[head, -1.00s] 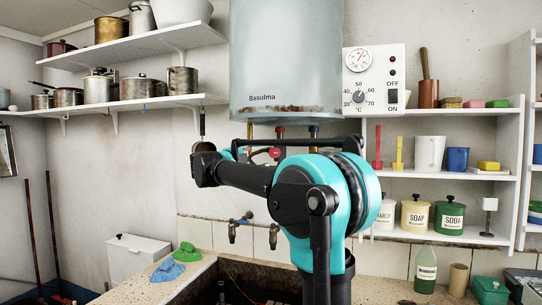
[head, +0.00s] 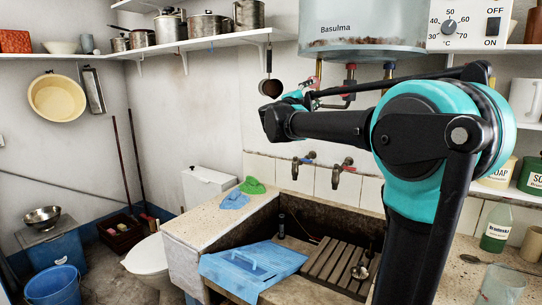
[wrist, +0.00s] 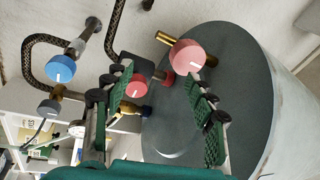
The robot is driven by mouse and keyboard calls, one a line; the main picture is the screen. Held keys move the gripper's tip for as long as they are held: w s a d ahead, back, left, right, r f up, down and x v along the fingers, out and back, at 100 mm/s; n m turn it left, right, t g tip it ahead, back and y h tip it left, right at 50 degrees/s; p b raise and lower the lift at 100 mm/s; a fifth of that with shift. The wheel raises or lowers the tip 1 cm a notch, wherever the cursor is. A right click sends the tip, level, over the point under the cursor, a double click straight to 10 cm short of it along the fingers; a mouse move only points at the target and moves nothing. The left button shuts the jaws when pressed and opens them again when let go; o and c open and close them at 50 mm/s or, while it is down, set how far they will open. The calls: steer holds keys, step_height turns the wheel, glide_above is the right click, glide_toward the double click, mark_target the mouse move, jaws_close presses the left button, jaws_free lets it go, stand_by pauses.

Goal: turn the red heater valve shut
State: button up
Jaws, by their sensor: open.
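The wrist view shows two round red knobs by the grey underside of the heater (wrist: 215,100). The larger pinkish-red knob (wrist: 187,56) has a white mark and a brass pipe behind it. The smaller red knob (wrist: 136,88) has a white mark and lies near a red collar. I cannot tell for certain which is the heater valve. My gripper (wrist: 161,85) is open and empty. The smaller knob appears between its fingers, the larger one near the right fingertip. I cannot tell whether either touches. In the head view my arm reaches under the heater (head: 360,40), and the fingers are unclear.
In the head view, wall taps (head: 345,165) are below the arm, over the stone trough (head: 180,235). A control box (head: 465,25) and shelves with jars stand at right.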

steer(key=a+f+n+t+y, duration=0.5)
steer(key=a+f+n+y, duration=0.35)
steer(key=n+y, duration=0.3)
steer(key=s+a+f+n+g+y, duration=0.1)
steer(key=s+f+n+g+y, duration=0.25)
steer(key=f, duration=0.55)
steer(key=s+a+f+n+g+y, duration=0.2)
steer(key=s+f+n, duration=0.3)
steer(key=f, duration=0.4)
steer(key=s+d+f+n+g+h, duration=0.1)
steer(key=s+d+f+g, duration=0.2)
steer(key=s+f, duration=0.6)
steer(key=s+d+f+n+g+h, duration=0.1)
steer(key=s+d+f+g, duration=0.2)
steer(key=s+f, duration=0.7)
steer(key=s+d+f+n+g+h, duration=0.1)
steer(key=s+d+f+g, duration=0.3)
steer(key=s+f, duration=0.5)
steer(key=shift+s+f+g+h, duration=0.4)
steer(key=shift+f+g, duration=0.1)
steer(key=shift+g, duration=0.05)
